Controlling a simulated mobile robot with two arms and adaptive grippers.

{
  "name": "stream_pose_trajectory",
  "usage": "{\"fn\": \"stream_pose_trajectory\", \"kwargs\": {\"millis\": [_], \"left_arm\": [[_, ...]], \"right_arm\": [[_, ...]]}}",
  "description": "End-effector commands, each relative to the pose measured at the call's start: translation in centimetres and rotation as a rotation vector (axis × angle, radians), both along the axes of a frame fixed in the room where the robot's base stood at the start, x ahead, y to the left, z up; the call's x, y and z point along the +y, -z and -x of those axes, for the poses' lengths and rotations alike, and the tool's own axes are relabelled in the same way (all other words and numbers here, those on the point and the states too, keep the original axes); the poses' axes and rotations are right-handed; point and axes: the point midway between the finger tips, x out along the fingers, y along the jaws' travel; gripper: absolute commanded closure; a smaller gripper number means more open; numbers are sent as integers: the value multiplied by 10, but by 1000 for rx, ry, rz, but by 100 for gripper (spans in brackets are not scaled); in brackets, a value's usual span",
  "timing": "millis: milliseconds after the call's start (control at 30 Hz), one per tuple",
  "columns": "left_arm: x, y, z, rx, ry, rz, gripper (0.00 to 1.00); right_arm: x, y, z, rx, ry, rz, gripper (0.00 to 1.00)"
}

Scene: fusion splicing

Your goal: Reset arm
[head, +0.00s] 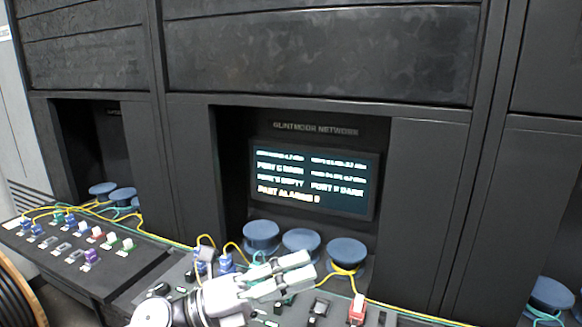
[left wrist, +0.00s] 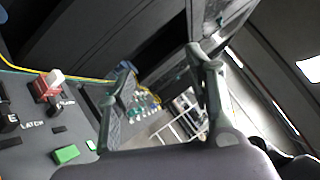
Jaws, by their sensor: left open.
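My left gripper (head: 283,276) is in the lower middle of the head view, in front of and above the control panel. Its light fingers point right, toward the blue round caps. In the left wrist view the two fingers (left wrist: 160,85) stand wide apart with nothing between them. The gripper is open and empty. The left arm's wrist shows at the bottom of the head view. My right gripper is not in either view.
A black cabinet with a lit screen (head: 314,180) stands behind the panel. Several blue caps (head: 302,241), cables and plugs crowd the desk. A red-and-white switch (head: 357,309) is right of the gripper; it also shows in the wrist view (left wrist: 47,86). Air above the desk is clear.

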Motion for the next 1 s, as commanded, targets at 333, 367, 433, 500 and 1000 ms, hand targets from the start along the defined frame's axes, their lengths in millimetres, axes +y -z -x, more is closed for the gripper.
{"fn": "stream_pose_trajectory", "kwargs": {"millis": [333,367,433,500,1000], "left_arm": [[104,25,-50,628,-528,704,51],[115,39,-52,693,-582,745,51],[142,74,-51,852,-711,833,51],[165,114,-42,1012,-839,902,51],[219,326,150,1969,-1544,933,51]], "right_arm": [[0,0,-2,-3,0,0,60],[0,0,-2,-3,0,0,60],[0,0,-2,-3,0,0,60],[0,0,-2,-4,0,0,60],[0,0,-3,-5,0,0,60]]}}
